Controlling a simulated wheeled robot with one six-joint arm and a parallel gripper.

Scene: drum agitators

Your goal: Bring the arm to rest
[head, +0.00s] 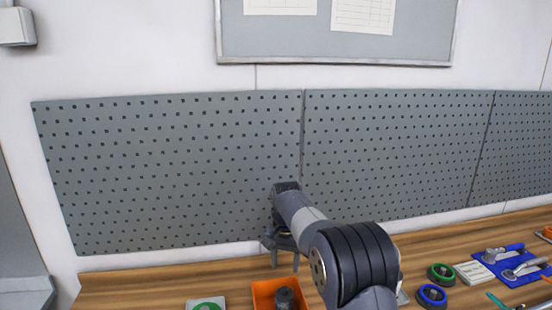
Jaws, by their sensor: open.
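My arm reaches in from the bottom right of the head view, bent at a thick dark joint. My gripper (285,262) hangs at its end, pointing down in front of the pegboard. Its two fingers are apart with nothing seen between them. It is above the back of the wooden bench (150,285), just behind and above an orange bin (263,291). The arm hides part of the bench to the right of the bin.
The orange bin holds a dark cylindrical part (285,298). A pale block with a green disc (206,305) lies to its left. At right are a green ring (441,274), a blue ring (432,295) and a blue mat (497,256) with metal tools. A grey pegboard (170,170) stands behind.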

